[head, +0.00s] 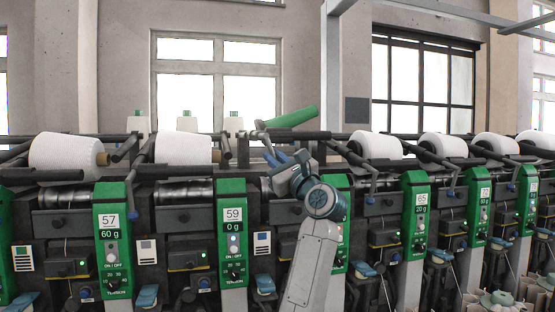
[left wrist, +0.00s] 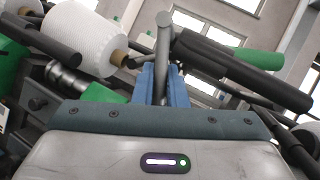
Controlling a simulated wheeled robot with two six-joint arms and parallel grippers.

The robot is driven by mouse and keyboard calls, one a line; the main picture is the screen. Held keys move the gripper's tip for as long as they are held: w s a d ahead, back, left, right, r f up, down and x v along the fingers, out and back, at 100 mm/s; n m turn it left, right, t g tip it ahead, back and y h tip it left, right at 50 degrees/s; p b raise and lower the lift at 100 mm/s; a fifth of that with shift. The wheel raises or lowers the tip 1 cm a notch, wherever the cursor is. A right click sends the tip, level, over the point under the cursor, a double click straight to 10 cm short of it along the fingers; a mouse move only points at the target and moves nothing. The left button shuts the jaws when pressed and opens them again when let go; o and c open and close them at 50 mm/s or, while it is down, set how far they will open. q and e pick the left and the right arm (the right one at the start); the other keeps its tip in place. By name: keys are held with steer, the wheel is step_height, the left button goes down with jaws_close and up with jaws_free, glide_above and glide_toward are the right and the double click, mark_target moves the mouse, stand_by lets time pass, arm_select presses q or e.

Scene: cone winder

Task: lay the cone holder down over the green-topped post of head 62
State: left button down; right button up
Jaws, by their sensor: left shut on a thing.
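My left gripper (head: 275,158), with blue fingers, is shut on a grey bar of the cone holder (left wrist: 163,55). In the left wrist view the bar stands up between the fingers (left wrist: 160,84) and ends in a round knob. Beside it are dark arms and a green tube (left wrist: 250,62). In the head view the green tube (head: 293,117) is raised, tilted up to the right above the machine. The green post (head: 341,205) between heads 59 and 65 is partly covered by my arm, and its number is hidden. My right gripper is not in view.
White yarn cones (head: 65,157) (head: 183,148) sit on the heads to the left, another (head: 375,145) to the right. Green panels for heads 57 (head: 112,240) and 59 (head: 233,250) stand left of my arm, 65 (head: 416,215) to its right. Dark rails and arms crowd the top.

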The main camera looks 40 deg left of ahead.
arm_select(q)
steer(key=shift+s+a+f+m+t, duration=0.15)
steer(key=shift+m+t, duration=0.15)
steer(key=shift+m, duration=0.3)
steer(key=shift+s+a+m+t, duration=0.15)
steer(key=shift+m+t, duration=0.15)
steer(key=shift+m, duration=0.3)
steer(key=shift+s+a+f+m+t+h+p, duration=0.15)
steer(key=shift+m+t+p, duration=0.2)
steer(key=shift+m+t, duration=0.3)
steer(key=shift+s+a+r+m+t+h+p, duration=0.15)
steer(key=shift+m+t+p, duration=0.15)
steer(key=shift+m+t, duration=0.35)
steer(key=shift+s+a+f+m+t+p, duration=0.15)
steer(key=shift+m+t+p, duration=0.25)
steer(key=shift+m, duration=0.5)
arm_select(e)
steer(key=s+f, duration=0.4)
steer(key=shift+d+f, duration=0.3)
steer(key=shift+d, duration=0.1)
arm_select(q)
steer(key=shift+d, duration=0.1)
steer(key=c, duration=1.5)
jaws_free()
